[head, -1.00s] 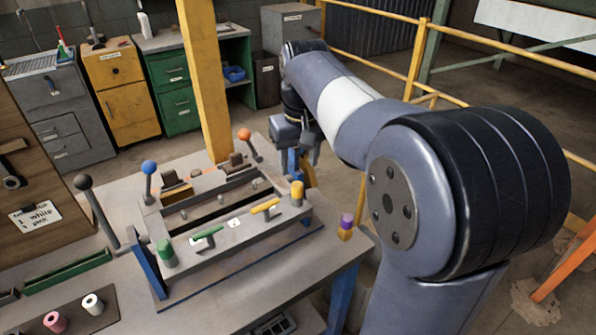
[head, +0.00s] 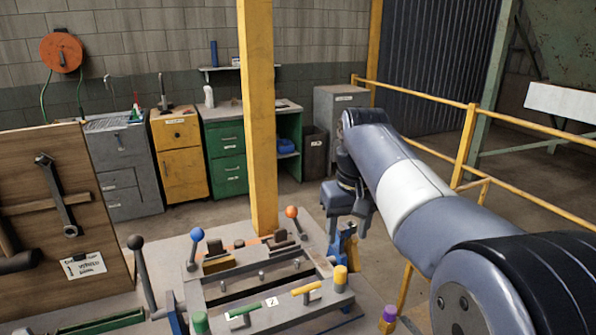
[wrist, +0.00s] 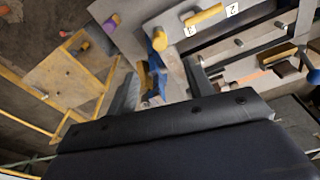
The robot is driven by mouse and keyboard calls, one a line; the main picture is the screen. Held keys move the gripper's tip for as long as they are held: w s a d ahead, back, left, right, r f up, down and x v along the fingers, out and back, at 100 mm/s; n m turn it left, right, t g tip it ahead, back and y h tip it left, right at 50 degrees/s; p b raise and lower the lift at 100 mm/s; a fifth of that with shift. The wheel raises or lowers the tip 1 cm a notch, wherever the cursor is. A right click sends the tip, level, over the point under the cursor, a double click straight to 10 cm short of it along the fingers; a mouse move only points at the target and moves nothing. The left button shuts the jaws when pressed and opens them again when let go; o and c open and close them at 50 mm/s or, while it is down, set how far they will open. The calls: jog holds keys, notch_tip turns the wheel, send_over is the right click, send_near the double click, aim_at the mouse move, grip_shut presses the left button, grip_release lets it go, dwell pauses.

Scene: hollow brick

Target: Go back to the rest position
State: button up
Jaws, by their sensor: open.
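My gripper (head: 348,228) hangs at the end of my arm near the far right corner of the workbench, pointing down. In the wrist view its two fingers (wrist: 161,88) stand apart with nothing held between them. A blue bracket with a yellow part (head: 350,246) shows just below the gripper in the head view. The grey fixture (head: 262,300) lies to the left of the gripper. It carries a yellow cap (head: 340,276), a yellow handle (head: 306,288) and a green cap (head: 200,322). The gripper looks apart from the fixture.
Levers with orange (head: 291,212), blue (head: 197,234) and dark (head: 135,242) balls rise around the fixture. A yellow post (head: 258,120) stands behind it. A yellow railing (head: 430,100) runs along the right. A purple-topped block (head: 389,314) sits at the bench's right edge.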

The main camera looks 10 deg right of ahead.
aim_at(341, 269)
jog(key=f, duration=0.6)
jog(key=w+f, duration=0.1)
jog(key=f, duration=0.2)
jog(key=shift+a, duration=0.1)
jog(key=shift+r, duration=0.1)
